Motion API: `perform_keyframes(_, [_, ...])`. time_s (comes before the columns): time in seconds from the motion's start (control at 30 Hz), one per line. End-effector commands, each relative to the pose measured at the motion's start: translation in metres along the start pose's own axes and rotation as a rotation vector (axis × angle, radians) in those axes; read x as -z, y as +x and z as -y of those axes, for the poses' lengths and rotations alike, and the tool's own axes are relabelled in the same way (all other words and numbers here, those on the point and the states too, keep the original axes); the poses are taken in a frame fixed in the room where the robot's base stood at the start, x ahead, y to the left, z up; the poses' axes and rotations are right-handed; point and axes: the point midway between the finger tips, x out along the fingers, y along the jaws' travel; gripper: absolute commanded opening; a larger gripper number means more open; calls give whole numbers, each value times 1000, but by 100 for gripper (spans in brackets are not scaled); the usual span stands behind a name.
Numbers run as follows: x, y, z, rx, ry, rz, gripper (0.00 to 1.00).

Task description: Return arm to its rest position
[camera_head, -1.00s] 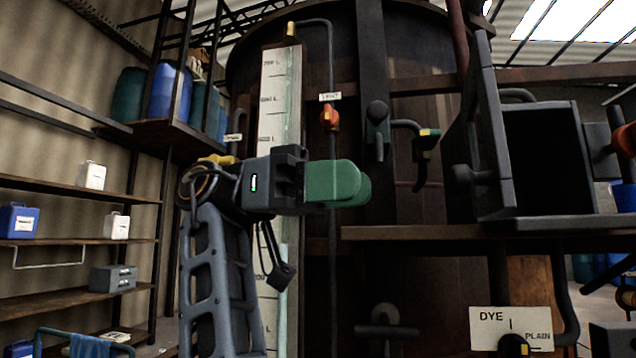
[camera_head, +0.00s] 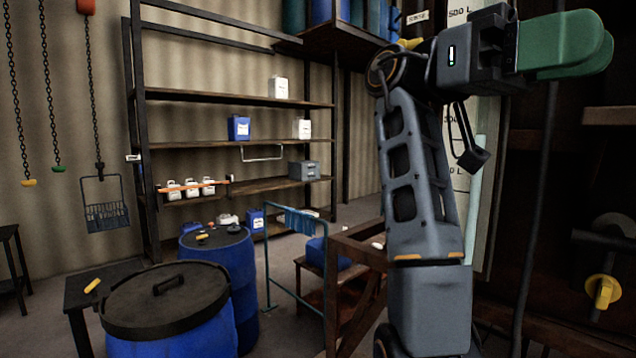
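My arm stands upright at the right of the view, bent at the top so that its end points right. My gripper (camera_head: 604,48) has green fingers and is at the upper right, level with the top of the arm. The fingers lie close together from this side. I cannot tell whether there is a gap between them. No held object shows at the fingertips.
A lidded blue drum (camera_head: 170,310) and a second blue drum (camera_head: 225,270) stand at the lower left. Shelving (camera_head: 240,98) with canisters lines the back wall. A wire basket (camera_head: 106,215) hangs on a chain at left. The dark vat (camera_head: 570,150) fills the right side, close behind my arm.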

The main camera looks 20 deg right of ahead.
Motion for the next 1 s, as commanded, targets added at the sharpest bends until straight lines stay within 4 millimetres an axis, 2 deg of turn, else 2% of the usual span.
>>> perform_keyframes(0.17, [7,-5,11,63,-46,-36,39])
perform_keyframes(0.27, [17,-19,37,201,-146,-117,39])
perform_keyframes(0.37, [26,-48,75,419,-302,-238,39])
perform_keyframes(0.4, [25,-69,94,519,-385,-298,39])
perform_keyframes(0.43, [19,-98,114,592,-477,-368,39])
perform_keyframes(0.47, [8,-131,134,661,-584,-443,39])
perform_keyframes(0.5, [-4,-117,130,782,-595,-423,39])
perform_keyframes(0.53, [-20,-117,131,860,-633,-428,39])
perform_keyframes(0.67, [-91,-166,142,1197,-873,-520,39])
perform_keyframes(0.73, [-139,-191,137,1377,-1003,-548,39])
perform_keyframes(0.77, [-160,-200,132,1453,-1057,-555,39])
perform_keyframes(0.8, [-190,-210,124,1552,-1127,-554,39])
perform_keyframes(0.87, [-234,-221,106,1694,-1227,-538,39])
perform_keyframes(0.9, [-263,-225,93,1782,-1289,-517,39])
perform_keyframes(1.0, [-330,-228,54,1980,-1428,-433,39])
